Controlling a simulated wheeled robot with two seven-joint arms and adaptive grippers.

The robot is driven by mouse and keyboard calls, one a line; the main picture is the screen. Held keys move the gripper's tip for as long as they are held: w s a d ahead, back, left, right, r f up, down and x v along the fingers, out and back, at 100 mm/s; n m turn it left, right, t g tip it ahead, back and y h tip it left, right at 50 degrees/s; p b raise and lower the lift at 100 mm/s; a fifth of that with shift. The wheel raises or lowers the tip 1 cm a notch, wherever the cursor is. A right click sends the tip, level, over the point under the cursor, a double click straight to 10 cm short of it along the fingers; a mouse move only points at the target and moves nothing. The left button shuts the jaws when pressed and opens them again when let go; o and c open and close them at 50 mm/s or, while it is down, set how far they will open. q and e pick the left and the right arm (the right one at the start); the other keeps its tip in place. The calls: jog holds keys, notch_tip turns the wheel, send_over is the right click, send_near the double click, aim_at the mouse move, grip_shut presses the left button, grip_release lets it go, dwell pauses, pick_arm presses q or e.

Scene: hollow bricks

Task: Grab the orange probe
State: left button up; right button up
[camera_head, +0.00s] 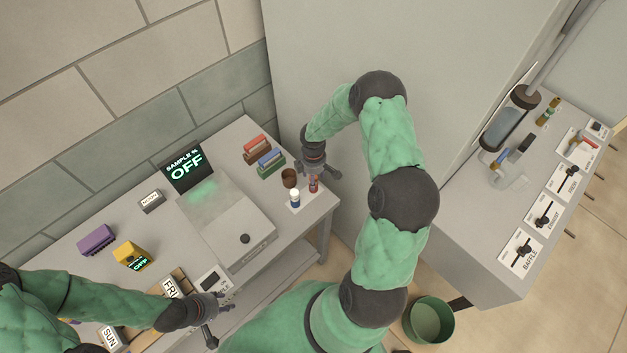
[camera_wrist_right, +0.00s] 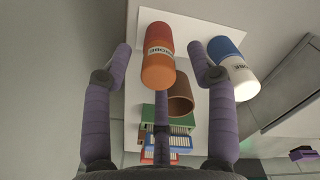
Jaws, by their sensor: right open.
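The orange probe (camera_head: 313,184) stands upright near the right corner of the bench. In the right wrist view it is an orange and red cylinder (camera_wrist_right: 158,62) with a white label. My right gripper (camera_head: 318,173) is just above it, fingers spread. In the wrist view the open fingers (camera_wrist_right: 160,52) lie on either side of the probe, with gaps on both sides. My left gripper (camera_head: 216,318) is at the lower left by the bench's front edge, its fingers apart and empty.
A blue and white probe (camera_wrist_right: 230,66) stands close beside the orange one. A brown cup (camera_head: 289,178) and coloured racks (camera_head: 264,157) are near. A sample machine (camera_head: 228,215) takes up the bench middle. A green bin (camera_head: 430,320) stands on the floor.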

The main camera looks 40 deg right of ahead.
notch_tip(320, 180, down, 2)
grip_shut()
dwell(0.3)
